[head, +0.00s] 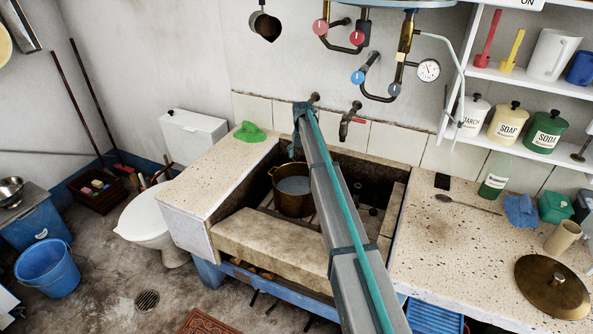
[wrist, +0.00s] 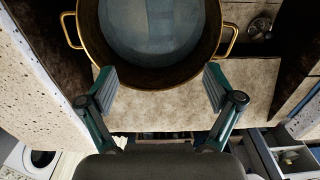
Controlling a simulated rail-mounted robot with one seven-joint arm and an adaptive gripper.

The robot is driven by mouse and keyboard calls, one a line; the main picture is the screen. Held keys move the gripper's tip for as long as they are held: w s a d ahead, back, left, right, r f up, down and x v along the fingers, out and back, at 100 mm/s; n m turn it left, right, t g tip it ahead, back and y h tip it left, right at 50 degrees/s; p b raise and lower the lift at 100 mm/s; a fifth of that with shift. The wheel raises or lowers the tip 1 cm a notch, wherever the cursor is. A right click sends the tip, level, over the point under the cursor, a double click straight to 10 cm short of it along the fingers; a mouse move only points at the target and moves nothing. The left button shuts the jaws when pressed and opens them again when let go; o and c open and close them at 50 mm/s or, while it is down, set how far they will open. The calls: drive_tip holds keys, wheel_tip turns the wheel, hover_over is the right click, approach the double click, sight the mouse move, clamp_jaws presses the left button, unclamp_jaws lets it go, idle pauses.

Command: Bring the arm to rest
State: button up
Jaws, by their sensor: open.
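My arm (head: 345,230) reaches from the bottom of the head view up and across the stone trough. Its far end is beside the wall taps, and my gripper is mostly hidden there. In the wrist view my gripper (wrist: 159,85) is open, with its two fingers spread and nothing between them. A brass pot (head: 288,205) with two handles and pale liquid stands in the trough. In the wrist view the pot (wrist: 152,81) fills the top middle, past the fingertips. I cannot tell how high the gripper is above it.
A wall tap (head: 348,122) and pipes with a gauge (head: 428,70) are close to the arm's far end. The left counter holds a green cloth (head: 250,132). The right counter holds a spoon (head: 468,204), a bottle (head: 495,177) and a brass lid (head: 552,287). Shelves stand at right.

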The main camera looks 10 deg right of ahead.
wheel_tip(320, 180, up, 2)
drive_tip(key=shift+r, duration=0.2)
drive_tip(key=shift+s, duration=0.1)
drive_tip(key=s+f+m, duration=0.5)
drive_tip(key=s+m, duration=0.2)
drive_tip(key=s, duration=0.6)
drive_tip(key=s+f+m, duration=0.5)
drive_tip(key=s+m, duration=0.2)
drive_tip(key=s, duration=0.5)
drive_tip(key=s+f+m, duration=0.5)
drive_tip(key=s+m, duration=0.2)
drive_tip(key=s, duration=0.6)
drive_tip(key=shift+s+f, duration=0.25)
drive_tip(key=shift+s, duration=0.05)
drive_tip(key=s+f+m, duration=0.1)
drive_tip(key=s+m, duration=0.8)
drive_tip(key=s, duration=0.5)
drive_tip(key=s+f+g, duration=0.2)
drive_tip(key=s+f, duration=0.4)
drive_tip(key=s, duration=0.3)
drive_tip(key=s+f+g, duration=0.2)
drive_tip(key=s+f, duration=0.5)
drive_tip(key=s, duration=0.3)
drive_tip(key=s+f+g+b, duration=0.1)
drive_tip(key=s+f+g, duration=0.1)
drive_tip(key=s+f, duration=0.5)
drive_tip(key=s, duration=0.2)
drive_tip(key=shift+s+n+g, duration=0.3)
drive_tip(key=shift+s+g, duration=0.1)
